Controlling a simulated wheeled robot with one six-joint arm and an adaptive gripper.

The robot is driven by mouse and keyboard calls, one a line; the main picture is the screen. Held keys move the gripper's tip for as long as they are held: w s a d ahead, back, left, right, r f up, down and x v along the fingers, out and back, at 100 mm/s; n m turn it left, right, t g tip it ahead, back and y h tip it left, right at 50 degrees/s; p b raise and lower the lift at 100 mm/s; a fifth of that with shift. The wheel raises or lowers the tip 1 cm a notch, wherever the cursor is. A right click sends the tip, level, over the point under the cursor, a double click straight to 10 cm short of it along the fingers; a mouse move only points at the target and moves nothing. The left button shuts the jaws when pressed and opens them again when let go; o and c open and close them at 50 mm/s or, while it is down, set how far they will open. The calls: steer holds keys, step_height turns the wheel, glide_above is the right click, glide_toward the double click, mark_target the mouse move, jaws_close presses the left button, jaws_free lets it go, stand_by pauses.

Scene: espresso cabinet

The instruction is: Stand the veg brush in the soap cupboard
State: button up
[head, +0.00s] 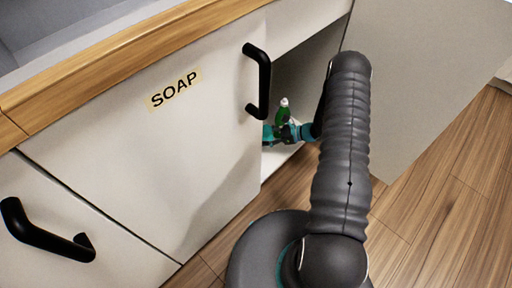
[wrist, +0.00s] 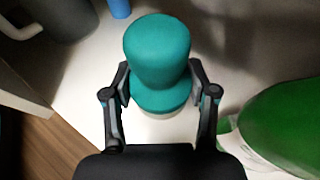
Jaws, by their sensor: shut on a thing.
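The veg brush, a teal waisted knob on a pale base (wrist: 158,60), is between my gripper's fingers (wrist: 160,88) in the wrist view. My gripper is shut on it, with one dark finger on each side. It looks roughly upright above a pale floor; I cannot tell whether its base touches. In the head view my gripper (head: 287,133) reaches into the open cupboard (head: 308,75) beside the front panel labelled SOAP (head: 175,88). The far end of the gripper is partly hidden by that panel's edge.
A green bottle (head: 283,115) with a white cap stands in the cupboard, close to my gripper; it shows at right in the wrist view (wrist: 290,125). A blue object (wrist: 120,8) and a dark grey container (wrist: 60,14) are farther back. A pale panel (head: 420,75) bounds the opening's right.

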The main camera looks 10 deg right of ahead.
mark_target(266, 149)
steer(key=shift+f, duration=3.05)
steer(key=shift+f, duration=0.15)
steer(key=o, duration=1.2)
steer(key=shift+d+r, duration=0.15)
steer(key=shift+r, duration=0.1)
steer(key=v, duration=1.1)
steer(key=shift+s+d+r+b, duration=0.15)
steer(key=shift+s+d+b, duration=0.15)
steer(key=shift+b, duration=0.1)
